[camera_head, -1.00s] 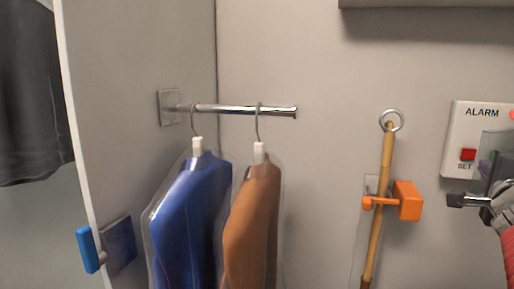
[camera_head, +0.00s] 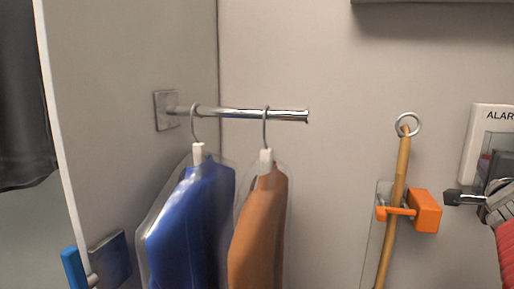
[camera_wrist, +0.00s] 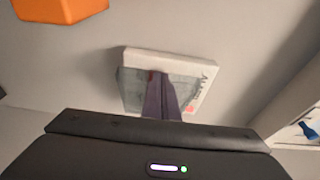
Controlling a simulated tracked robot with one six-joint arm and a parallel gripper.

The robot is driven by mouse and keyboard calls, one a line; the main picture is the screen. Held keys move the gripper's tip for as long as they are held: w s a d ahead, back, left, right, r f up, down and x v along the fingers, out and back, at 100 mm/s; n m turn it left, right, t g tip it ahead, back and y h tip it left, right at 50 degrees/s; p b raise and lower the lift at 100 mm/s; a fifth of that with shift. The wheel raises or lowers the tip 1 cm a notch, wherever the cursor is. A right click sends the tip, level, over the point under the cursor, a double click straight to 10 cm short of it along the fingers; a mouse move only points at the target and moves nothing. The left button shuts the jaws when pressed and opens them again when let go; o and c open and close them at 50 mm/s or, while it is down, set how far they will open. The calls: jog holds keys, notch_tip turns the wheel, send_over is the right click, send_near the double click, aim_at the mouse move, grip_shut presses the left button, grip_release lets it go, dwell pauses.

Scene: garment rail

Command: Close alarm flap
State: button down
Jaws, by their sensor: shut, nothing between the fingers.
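The white alarm box (camera_head: 474,150) is on the wall at the right edge of the head view, partly cut off. It also shows in the wrist view (camera_wrist: 170,58). Its clear flap (camera_head: 502,142) now stands in front of the box face, below the lettering; in the wrist view the flap (camera_wrist: 132,88) spreads over much of the face. Whether it is fully flat I cannot tell. My gripper (camera_wrist: 161,84) is shut and empty, its dark fingertips at the flap, seemingly touching it. The red button is hidden in the head view.
An orange clip (camera_head: 425,211) holds a wooden pole (camera_head: 393,225) left of the alarm. A blue garment (camera_head: 190,225) and a brown garment (camera_head: 258,230) hang from a chrome rail (camera_head: 250,114). Bare wall lies between them and the pole.

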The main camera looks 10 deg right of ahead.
jog(key=shift+w+a, duration=0.1)
jog(key=shift+r, duration=0.15)
jog(key=shift+r, duration=0.45)
notch_tip(320, 180, up, 9)
jog(key=shift+f, duration=0.15)
dwell(0.9)
dwell(0.3)
